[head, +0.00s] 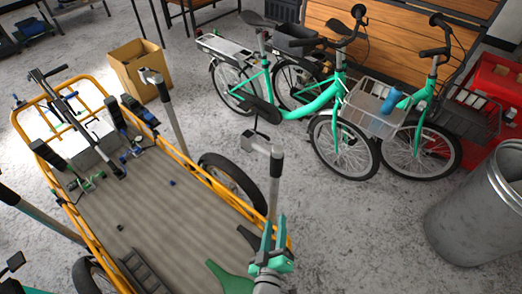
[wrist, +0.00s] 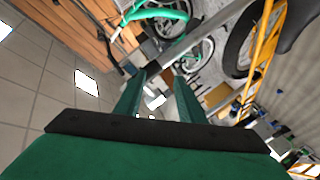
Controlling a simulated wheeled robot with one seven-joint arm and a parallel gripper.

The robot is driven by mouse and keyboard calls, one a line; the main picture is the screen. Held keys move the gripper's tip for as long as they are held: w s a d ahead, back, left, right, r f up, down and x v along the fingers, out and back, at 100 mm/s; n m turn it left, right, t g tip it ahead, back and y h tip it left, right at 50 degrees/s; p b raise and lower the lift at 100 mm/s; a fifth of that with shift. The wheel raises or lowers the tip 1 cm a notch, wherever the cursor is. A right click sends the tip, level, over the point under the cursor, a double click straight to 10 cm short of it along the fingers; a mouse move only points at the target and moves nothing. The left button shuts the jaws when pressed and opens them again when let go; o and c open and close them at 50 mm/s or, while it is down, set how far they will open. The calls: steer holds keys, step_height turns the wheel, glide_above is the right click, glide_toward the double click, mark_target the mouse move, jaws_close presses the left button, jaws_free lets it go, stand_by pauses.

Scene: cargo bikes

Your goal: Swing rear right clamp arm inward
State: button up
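A grey clamp post (head: 274,185) with a black collar stands at the near right side of the yellow cargo bike. A similar post with a clamp arm (head: 152,77) stands farther back. My green gripper (head: 274,232) is just in front of the near post and low beside it. In the wrist view my gripper (wrist: 159,86) has its two fingers apart with nothing held between them. A grey bar with a black collar (wrist: 151,70) shows beyond the fingertips; contact cannot be told.
The cargo bike's bed (head: 155,215) carries tools and small parts. Green bicycles (head: 300,108) stand behind, with a cardboard box (head: 140,70) at the back left. A metal bin (head: 470,220) stands at the right. Grey floor between the bin and posts is clear.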

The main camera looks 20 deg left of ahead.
mark_target(261, 150)
steer(key=w+a+r+n+y, duration=0.1)
steer(key=w+a+r+n, duration=0.1)
steer(key=w, duration=0.5)
steer(key=w+a+r+n+y, duration=0.1)
steer(key=w+a+n+y, duration=0.1)
steer(key=w+a+n, duration=0.3)
steer(key=w+a+r+n+y, duration=0.1)
steer(key=w+a, duration=0.4)
steer(key=w, duration=0.6)
steer(key=shift+w+a+r+n+g, duration=0.1)
steer(key=shift+a+r+n+g, duration=0.1)
steer(key=shift+r+n, duration=0.3)
steer(key=shift+w+a+r+n+g, duration=0.1)
steer(key=shift+a+r+n, duration=0.15)
steer(key=shift+n, duration=0.45)
jaws_close()
